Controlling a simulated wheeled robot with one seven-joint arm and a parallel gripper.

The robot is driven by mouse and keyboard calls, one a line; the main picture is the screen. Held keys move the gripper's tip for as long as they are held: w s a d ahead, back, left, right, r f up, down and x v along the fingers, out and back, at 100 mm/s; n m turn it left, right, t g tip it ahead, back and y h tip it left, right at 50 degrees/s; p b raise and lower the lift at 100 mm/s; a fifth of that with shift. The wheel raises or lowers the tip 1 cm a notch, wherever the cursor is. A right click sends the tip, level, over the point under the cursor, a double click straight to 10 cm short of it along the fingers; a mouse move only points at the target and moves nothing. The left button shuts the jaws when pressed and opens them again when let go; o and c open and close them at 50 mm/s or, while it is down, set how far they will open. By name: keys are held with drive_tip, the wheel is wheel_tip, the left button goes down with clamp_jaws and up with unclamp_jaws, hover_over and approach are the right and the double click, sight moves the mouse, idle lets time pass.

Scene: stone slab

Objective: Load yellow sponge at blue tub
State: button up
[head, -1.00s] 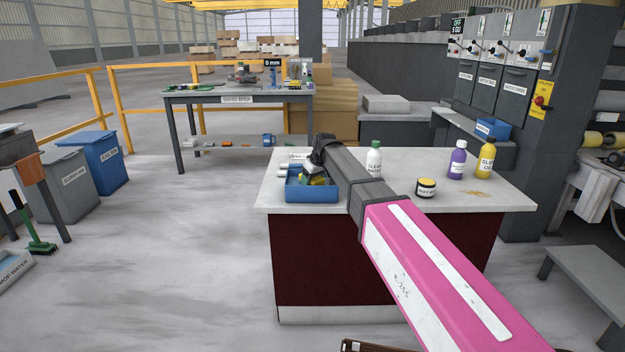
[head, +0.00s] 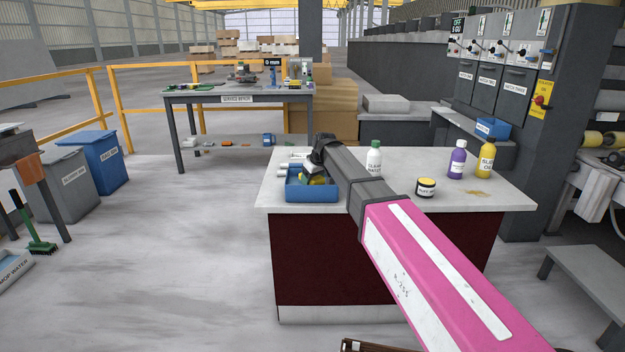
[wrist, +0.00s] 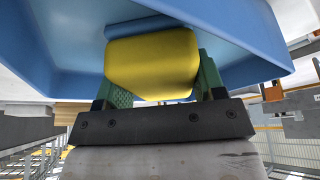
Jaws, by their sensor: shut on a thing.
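The blue tub (head: 311,195) stands near the left end of the pale stone slab (head: 400,202). My gripper (head: 311,178) reaches down into the tub's opening, its lower part hidden by the front wall. In the wrist view, the green fingers of my gripper (wrist: 155,78) are shut on the yellow sponge (wrist: 152,62), one on each side. The sponge shows as a small yellow patch in the head view (head: 318,181). The tub's blue inside (wrist: 225,35) surrounds the sponge in the wrist view. I cannot tell whether the sponge touches the tub's floor.

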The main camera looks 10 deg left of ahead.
drive_tip(key=shift+r, duration=3.45)
drive_tip(key=shift+s, duration=0.1)
